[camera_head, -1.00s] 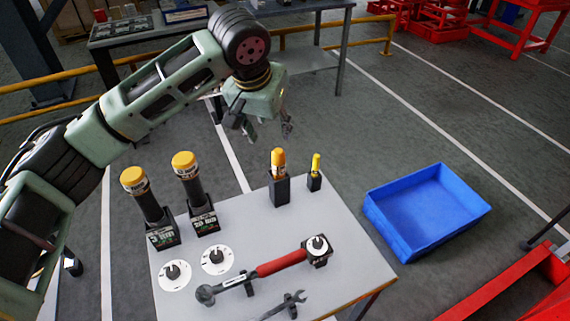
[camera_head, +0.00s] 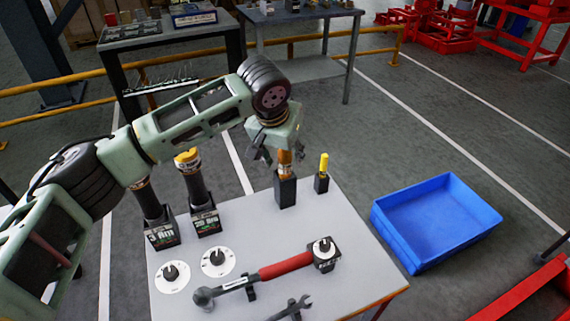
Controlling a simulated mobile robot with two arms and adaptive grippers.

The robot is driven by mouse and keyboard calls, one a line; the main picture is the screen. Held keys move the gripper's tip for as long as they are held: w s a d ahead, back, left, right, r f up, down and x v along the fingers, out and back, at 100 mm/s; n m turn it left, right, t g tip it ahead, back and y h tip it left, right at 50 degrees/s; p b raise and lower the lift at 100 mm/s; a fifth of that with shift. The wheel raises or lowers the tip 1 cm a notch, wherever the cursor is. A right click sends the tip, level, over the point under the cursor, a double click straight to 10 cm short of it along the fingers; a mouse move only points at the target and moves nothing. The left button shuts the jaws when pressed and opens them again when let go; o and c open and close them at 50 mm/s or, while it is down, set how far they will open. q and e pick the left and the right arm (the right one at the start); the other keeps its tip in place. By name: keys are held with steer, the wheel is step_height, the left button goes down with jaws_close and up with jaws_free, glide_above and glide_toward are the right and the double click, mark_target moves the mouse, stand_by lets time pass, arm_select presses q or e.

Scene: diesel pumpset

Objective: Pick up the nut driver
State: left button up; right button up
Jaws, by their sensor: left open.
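An orange-handled tool (camera_head: 285,167), which looks like the nut driver, stands upright in a black holder (camera_head: 286,190) at the back of the grey table. My left gripper (camera_head: 278,153) is open, with its fingers pointing down at the top of the orange handle. The gripper hides the handle's upper end. I cannot tell whether the fingers touch it. A smaller yellow-handled tool (camera_head: 323,163) stands in its own black holder just to the right. My right gripper is not in view.
Two yellow-capped black tools stand in holders at the table's left; the right one (camera_head: 198,190) is partly behind my arm. A red-handled torque wrench (camera_head: 285,266), a spanner (camera_head: 290,309) and two white dials lie in front. A blue bin (camera_head: 440,215) is on the right.

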arm_select(q)
steer(key=shift+w+d+f, duration=0.1)
steer(key=shift+w+f, duration=0.15)
steer(key=shift+f, duration=0.4)
steer(key=shift+c, duration=0.7)
jaws_close()
